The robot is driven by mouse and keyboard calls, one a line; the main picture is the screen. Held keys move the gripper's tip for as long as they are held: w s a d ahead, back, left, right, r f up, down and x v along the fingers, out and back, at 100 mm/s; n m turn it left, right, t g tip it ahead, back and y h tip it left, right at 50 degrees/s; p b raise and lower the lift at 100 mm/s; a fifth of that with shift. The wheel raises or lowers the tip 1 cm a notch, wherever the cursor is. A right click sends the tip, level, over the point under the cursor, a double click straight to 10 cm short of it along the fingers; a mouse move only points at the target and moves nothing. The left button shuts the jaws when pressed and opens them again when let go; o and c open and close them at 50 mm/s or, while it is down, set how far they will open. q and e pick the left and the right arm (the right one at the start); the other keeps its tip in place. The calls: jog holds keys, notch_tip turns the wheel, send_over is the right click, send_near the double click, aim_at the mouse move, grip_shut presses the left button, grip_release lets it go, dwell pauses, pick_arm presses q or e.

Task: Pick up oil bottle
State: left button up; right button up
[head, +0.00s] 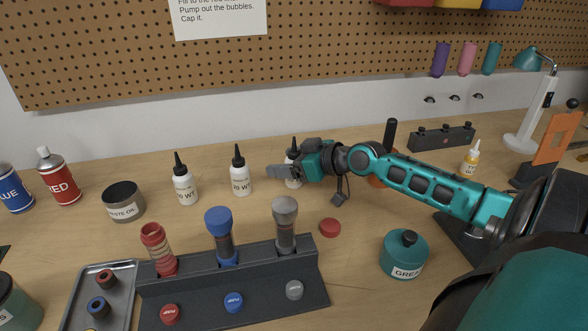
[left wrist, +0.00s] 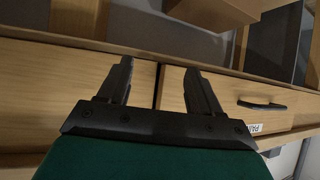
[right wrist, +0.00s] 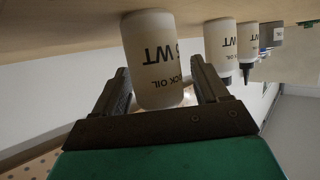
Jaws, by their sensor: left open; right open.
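Three white oil bottles with black pointed caps stand in a row on the bench: the left bottle (head: 185,188), the middle bottle (head: 240,180) and the right bottle (head: 293,183). My right gripper (head: 281,172) is at the right bottle and partly hides it. In the right wrist view, my open right gripper (right wrist: 162,90) has a bottle (right wrist: 152,50) labelled OIL and WT between its fingers; contact cannot be told. Two more bottles (right wrist: 220,45) stand beyond. My left gripper (left wrist: 158,80) is open and empty, facing drawers, outside the head view.
A dark rack (head: 315,285) with shock absorbers stands in front of the bottles, with a tray (head: 75,305) at its left. A waste oil jar (head: 123,203), red can (head: 58,178), red cap (head: 330,227) and grease jar (head: 404,255) stand around. Wooden drawers (left wrist: 60,85) face my left gripper.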

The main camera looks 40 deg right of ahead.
jog(key=shift+c, duration=0.2)
jog(key=c, duration=1.1)
notch_tip(320, 180, up, 20)
jog(key=shift+r+p, duration=0.1)
jog(key=shift+p, duration=0.95)
